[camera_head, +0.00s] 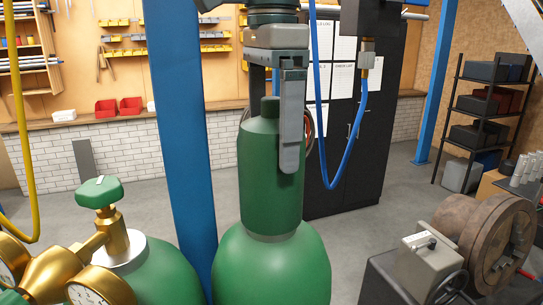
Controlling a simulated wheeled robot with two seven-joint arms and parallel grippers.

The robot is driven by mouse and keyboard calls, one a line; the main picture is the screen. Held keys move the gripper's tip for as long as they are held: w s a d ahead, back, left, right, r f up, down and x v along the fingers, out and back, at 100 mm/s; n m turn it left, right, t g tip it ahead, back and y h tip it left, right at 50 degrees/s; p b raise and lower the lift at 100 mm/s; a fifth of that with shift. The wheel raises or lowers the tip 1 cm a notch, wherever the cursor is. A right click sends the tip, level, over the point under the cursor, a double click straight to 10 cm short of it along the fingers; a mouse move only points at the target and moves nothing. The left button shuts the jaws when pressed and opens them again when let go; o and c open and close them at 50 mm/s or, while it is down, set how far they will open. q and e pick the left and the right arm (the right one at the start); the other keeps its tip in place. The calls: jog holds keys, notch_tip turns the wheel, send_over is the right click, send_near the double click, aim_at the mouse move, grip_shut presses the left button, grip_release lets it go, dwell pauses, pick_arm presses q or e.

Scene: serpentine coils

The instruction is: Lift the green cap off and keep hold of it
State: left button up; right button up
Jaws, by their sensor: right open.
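The green cap (258,190) is a tall cylinder with a narrower top, upright on the neck of the green gas cylinder (270,270) in the middle. A grey ring shows where cap and cylinder meet. My right gripper (275,125) comes down from above over the cap. One grey finger hangs in front of the cap's right side. The other finger goes down behind the cap's top, and its tip is hidden. The jaws are open around the upper cap; I cannot tell whether either finger touches it. My left gripper is not in view.
A second green cylinder (160,275) with a brass valve, gauges and green knob (99,193) stands at left. A blue post (180,130) rises close behind. A blue hose (330,170) hangs right of the gripper. A vise-like machine (430,260) is at lower right.

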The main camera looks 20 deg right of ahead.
jog(key=shift+c, duration=0.2)
jog(key=c, duration=1.1)
jog(key=shift+r, duration=0.1)
jog(key=shift+w+r+b, duration=0.1)
jog(key=shift+r+b, duration=0.25)
jog(key=shift+r, duration=0.45)
notch_tip(320, 180, up, 10)
jog(key=shift+f+b, duration=0.15)
jog(key=shift+b, duration=0.85)
notch_tip(320, 180, up, 7)
jog(key=p, duration=0.3)
jog(key=shift+f, duration=0.2)
